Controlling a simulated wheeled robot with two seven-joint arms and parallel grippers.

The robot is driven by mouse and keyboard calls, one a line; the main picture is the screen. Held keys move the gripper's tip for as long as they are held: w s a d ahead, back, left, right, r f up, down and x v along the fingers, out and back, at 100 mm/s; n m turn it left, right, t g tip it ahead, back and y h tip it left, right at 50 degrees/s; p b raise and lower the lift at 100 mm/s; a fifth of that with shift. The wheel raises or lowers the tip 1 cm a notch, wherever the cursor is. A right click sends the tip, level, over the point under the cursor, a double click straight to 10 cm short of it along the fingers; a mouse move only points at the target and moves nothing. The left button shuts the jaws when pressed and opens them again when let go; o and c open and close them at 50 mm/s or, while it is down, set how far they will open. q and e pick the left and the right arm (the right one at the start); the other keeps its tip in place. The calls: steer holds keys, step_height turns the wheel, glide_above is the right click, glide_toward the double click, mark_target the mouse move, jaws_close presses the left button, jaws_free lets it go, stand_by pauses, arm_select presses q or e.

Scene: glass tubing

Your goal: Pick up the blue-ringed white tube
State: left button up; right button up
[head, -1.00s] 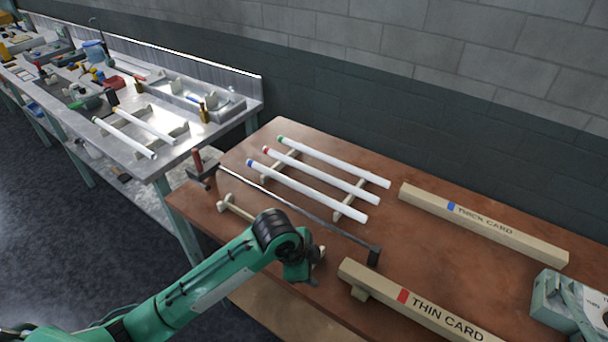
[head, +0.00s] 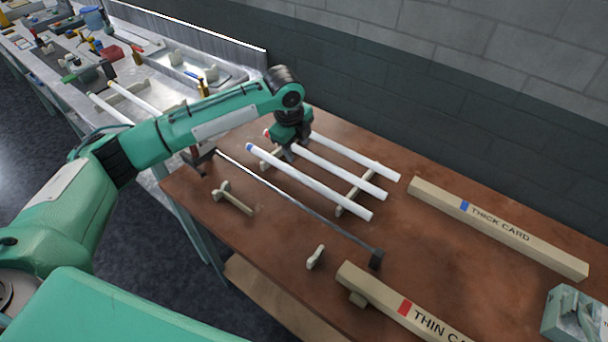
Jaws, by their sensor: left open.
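The blue-ringed white tube (head: 310,182) lies nearest of three parallel white tubes on wooden rests on the brown table, its blue ring at the far left end. The red-ringed tube (head: 345,174) lies behind it, partly covered by my gripper. The third tube (head: 355,156) lies furthest back, its ringed end hidden by my arm. My left gripper (head: 287,156) is open and points down at the left part of the tubes, just behind the blue-ringed one. I cannot tell whether it touches a tube. My right gripper is not in view.
A thin dark bar (head: 300,205) runs along the front of the tubes. Wooden beams marked THICK CARD (head: 500,228) and THIN CARD (head: 385,300) lie to the right. Small wooden rests (head: 235,200) stand in front. A cluttered metal bench (head: 150,72) is at the left.

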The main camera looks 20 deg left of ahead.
arm_select(q)
steer(key=p, duration=0.1)
glide_above(300, 175)
step_height(300, 175, down, 7)
steer(key=shift+s+d+r, duration=0.1)
steer(key=shift+s+r, duration=0.05)
steer(key=shift+r, duration=0.05)
steer(key=shift+f+p, duration=0.5)
steer(key=shift+f, duration=0.1)
step_height(300, 175, down, 4)
steer(key=shift+r+p, duration=0.2)
steer(key=shift+p, duration=0.4)
steer(key=shift+w+f, duration=0.2)
steer(key=shift+f, duration=0.15)
steer(key=shift+c, duration=0.5)
jaws_close()
